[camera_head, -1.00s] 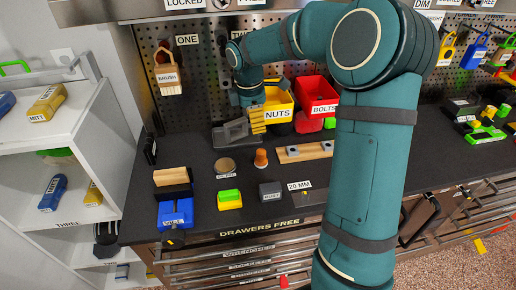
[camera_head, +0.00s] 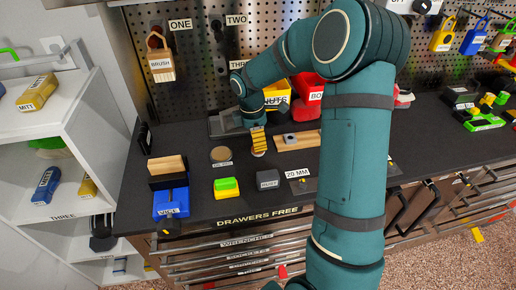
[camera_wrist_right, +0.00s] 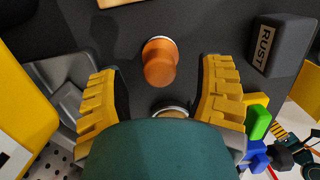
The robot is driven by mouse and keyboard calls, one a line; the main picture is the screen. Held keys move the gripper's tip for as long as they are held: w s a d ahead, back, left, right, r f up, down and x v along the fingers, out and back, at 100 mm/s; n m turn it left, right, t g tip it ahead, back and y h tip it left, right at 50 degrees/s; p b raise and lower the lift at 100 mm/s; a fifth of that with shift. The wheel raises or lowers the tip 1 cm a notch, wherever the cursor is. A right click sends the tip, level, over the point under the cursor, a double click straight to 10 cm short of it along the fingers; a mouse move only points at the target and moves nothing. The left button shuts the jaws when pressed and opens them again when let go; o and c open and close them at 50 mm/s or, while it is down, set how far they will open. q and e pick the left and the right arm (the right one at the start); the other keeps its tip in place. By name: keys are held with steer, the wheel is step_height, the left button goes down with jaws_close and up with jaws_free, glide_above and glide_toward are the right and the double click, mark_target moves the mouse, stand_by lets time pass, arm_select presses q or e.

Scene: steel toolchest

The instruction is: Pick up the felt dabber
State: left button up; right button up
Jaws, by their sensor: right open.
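An orange, rounded peg-like piece with a pale base, which I take to be the felt dabber (camera_wrist_right: 160,62), stands on the dark bench top. In the right wrist view it is between and slightly ahead of my right gripper's yellow fingers. My right gripper (camera_head: 258,142) is open and points down over it. The fingers stand apart on either side and do not appear to touch it. In the head view the gripper hides most of the dabber. My left gripper is not in view.
A round tin (camera_head: 221,154), a green-and-yellow block (camera_head: 227,188), a grey RUST block (camera_head: 268,180) and a blue vise (camera_head: 171,204) stand nearby. A bar with holes (camera_head: 298,140) lies to the right. A yellow NUTS bin (camera_head: 277,95) and a grey tray (camera_wrist_right: 62,75) are close by.

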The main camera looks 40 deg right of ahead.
step_height(320, 180, down, 2)
steer(key=shift+d+f, duration=0.15)
steer(key=c, duration=1.1)
steer(key=shift+s, duration=0.1)
steer(key=shift+s+r, duration=0.15)
steer(key=shift+r, duration=0.4)
step_height(320, 180, up, 7)
steer(key=shift+f+p, duration=0.2)
steer(key=shift+p, duration=0.55)
steer(key=shift+c, duration=0.2)
steer(key=s+a, duration=0.5)
steer(key=s, duration=0.3)
steer(key=s+a, duration=0.4)
steer(key=s, duration=0.5)
steer(key=shift+a+f, duration=0.35)
steer(key=shift+a, duration=0.05)
